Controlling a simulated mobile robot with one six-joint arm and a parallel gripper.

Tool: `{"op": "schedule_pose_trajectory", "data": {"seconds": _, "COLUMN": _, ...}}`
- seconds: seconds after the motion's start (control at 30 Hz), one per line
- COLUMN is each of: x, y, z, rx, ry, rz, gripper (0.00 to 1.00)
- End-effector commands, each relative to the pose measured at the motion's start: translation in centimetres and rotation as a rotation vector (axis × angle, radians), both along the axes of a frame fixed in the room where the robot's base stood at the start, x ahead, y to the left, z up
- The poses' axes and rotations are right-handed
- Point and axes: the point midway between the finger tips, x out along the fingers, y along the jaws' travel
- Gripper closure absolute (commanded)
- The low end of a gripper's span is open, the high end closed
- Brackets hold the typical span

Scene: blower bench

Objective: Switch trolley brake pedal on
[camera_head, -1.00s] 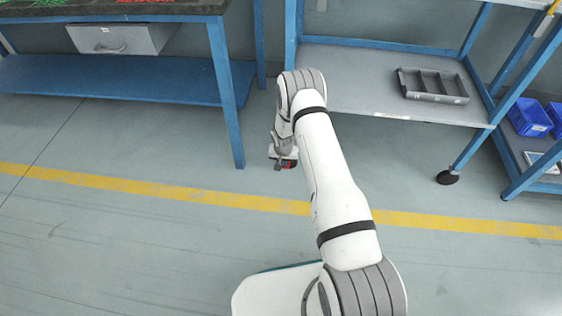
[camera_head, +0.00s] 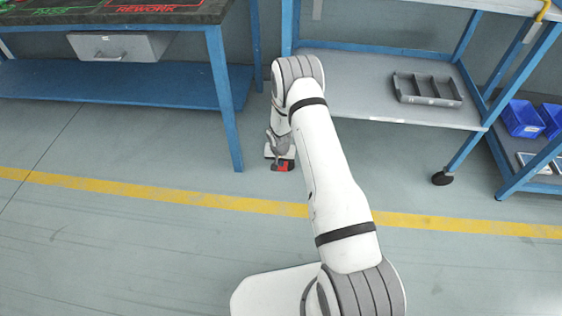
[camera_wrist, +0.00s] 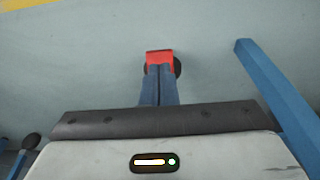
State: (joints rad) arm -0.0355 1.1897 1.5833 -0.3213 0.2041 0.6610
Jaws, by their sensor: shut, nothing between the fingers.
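The red brake pedal (camera_head: 283,165) shows low at the trolley's front left, just below my gripper (camera_head: 279,150). In the wrist view the pedal (camera_wrist: 159,55) lies in front of a dark round caster wheel (camera_wrist: 177,67). My gripper's two bluish fingers (camera_wrist: 159,70) are shut side by side and empty. Their tips appear right at the pedal's near edge. I cannot tell whether they touch it or how far the pedal is tilted. The trolley (camera_head: 345,75) has a blue frame and grey shelves. My arm hides its front left leg.
A blue workbench (camera_head: 226,100) with a drawer (camera_head: 120,46) stands left of the trolley; its leg also shows in the wrist view (camera_wrist: 280,95). A divided grey tray (camera_head: 427,90) sits on the trolley shelf. Blue bins (camera_head: 523,118) are at the right. Floor around the yellow line (camera_head: 130,190) is clear.

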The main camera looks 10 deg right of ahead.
Motion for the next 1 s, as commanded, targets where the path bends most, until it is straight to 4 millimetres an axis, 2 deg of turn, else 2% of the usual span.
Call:
{"op": "schedule_pose_trajectory", "data": {"seconds": 0.03, "x": -0.7, "y": 0.3, "z": 1.5, "rx": 0.0, "ry": 0.0, "rz": 0.002, "gripper": 1.0}}
{"op": "schedule_pose_trajectory", "data": {"seconds": 0.1, "x": -1.6, "y": 0.6, "z": 2.5, "rx": 0.0, "ry": -0.001, "rz": 0.002, "gripper": 1.0}}
{"op": "schedule_pose_trajectory", "data": {"seconds": 0.33, "x": -3.6, "y": 1.2, "z": 4.9, "rx": 0.001, "ry": -0.001, "rz": -0.001, "gripper": 1.0}}
{"op": "schedule_pose_trajectory", "data": {"seconds": 0.5, "x": -4.1, "y": 1.4, "z": 5.4, "rx": 0.0, "ry": 0.0, "rz": -0.002, "gripper": 1.0}}
{"op": "schedule_pose_trajectory", "data": {"seconds": 1.0, "x": -4.1, "y": 1.3, "z": 5.4, "rx": 0.0, "ry": 0.0, "rz": -0.001, "gripper": 1.0}}
